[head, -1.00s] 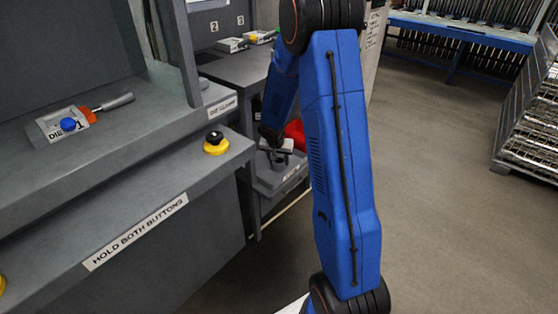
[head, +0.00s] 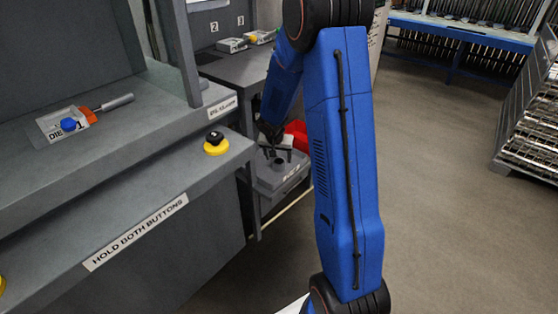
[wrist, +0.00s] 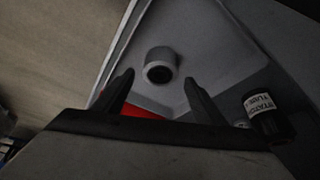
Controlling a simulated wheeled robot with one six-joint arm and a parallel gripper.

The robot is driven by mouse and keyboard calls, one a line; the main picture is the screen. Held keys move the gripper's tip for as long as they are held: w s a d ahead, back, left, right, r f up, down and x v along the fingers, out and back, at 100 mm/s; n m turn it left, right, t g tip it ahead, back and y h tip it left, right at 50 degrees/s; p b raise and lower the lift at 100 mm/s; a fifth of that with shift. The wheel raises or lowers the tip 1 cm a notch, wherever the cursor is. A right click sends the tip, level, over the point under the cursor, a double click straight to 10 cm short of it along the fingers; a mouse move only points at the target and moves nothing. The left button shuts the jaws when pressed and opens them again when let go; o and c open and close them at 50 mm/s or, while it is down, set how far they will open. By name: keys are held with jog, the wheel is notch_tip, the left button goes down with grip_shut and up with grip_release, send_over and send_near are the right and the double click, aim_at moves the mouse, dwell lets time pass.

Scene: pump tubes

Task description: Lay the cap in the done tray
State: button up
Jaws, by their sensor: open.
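A grey tray (head: 267,187) with a small label, too blurred to read, sits low beside the bench. A small grey round cap with a dark hole (wrist: 160,65) rests on the tray floor in the wrist view. It shows as a small dark round piece (head: 278,163) in the head view. My gripper (wrist: 159,88) is open and empty, its two fingers apart, with the cap showing beyond and between the tips. In the head view my gripper (head: 279,152) is just above the cap.
A red bin (head: 297,131) stands close behind the tray. A black labelled cylinder (wrist: 264,117) is at right in the wrist view. A yellow-based black button (head: 215,143) sits on the ledge, left of my arm.

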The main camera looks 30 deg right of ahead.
jog(key=s+a+r+n, duration=0.1)
jog(key=s+a+r, duration=0.25)
jog(key=r, duration=0.45)
jog(key=s+a+r, duration=0.2)
jog(key=s+r, duration=0.3)
jog(key=r, duration=0.3)
jog(key=s+a+r+n+y, duration=0.1)
jog(key=s+a+r+n, duration=0.1)
jog(key=s, duration=0.8)
jog(key=s+a+r+n+t+y, duration=0.1)
jog(key=s+a+r+n, duration=0.2)
jog(key=s+a, duration=0.3)
jog(key=s+a+r+n+y, duration=0.1)
jog(key=s+a+r, duration=0.3)
jog(key=s, duration=1)
jog(key=shift+s+r+n, duration=0.15)
jog(key=shift+r+n, duration=0.25)
jog(key=shift+n, duration=0.4)
